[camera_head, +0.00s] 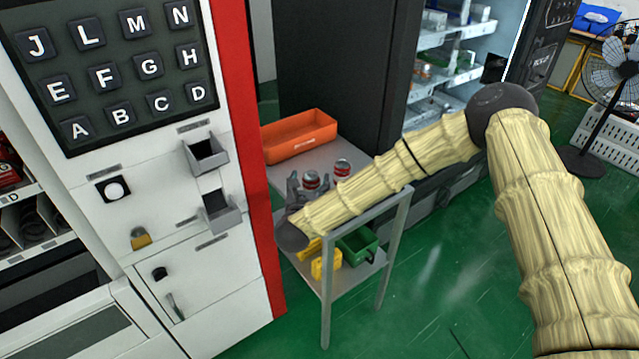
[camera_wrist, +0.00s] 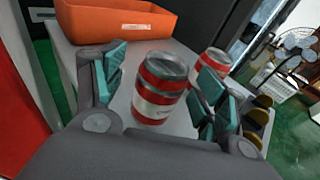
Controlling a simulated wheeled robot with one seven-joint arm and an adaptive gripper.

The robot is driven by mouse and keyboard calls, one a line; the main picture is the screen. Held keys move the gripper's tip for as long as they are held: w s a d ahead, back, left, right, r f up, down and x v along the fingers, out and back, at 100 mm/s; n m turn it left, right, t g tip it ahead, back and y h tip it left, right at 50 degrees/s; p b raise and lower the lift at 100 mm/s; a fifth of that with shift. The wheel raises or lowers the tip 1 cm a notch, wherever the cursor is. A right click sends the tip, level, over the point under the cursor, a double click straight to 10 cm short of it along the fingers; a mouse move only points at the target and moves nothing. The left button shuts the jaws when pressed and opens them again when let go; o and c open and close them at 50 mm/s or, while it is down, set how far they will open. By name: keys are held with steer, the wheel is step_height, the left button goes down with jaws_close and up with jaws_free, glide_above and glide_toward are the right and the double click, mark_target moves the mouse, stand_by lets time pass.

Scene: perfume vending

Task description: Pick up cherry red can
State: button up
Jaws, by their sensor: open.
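Two red and white cans stand upright on the grey cart top. The nearer can (camera_wrist: 160,88) is between the open fingers of my gripper (camera_wrist: 160,98) in the wrist view, with gaps on both sides. In the head view this can (camera_head: 311,181) shows just beside my gripper (camera_head: 302,186), which is partly hidden by my arm. The second can (camera_wrist: 211,66) stands behind and to the right, partly covered by the right finger. It also shows in the head view (camera_head: 342,168). I cannot tell which one is called cherry red.
An orange bin (camera_head: 299,136) sits at the back of the cart top (camera_head: 284,177). A green crate (camera_head: 357,245) and yellow items (camera_head: 326,264) are on the lower shelf. A vending machine (camera_head: 215,260) stands close on the left, and a dark cabinet behind.

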steer(key=shift+w+d+f, duration=0.1)
steer(key=shift+w+d, duration=0.1)
steer(key=shift+w, duration=0.45)
steer(key=shift+c, duration=0.3)
steer(key=c, duration=1.2)
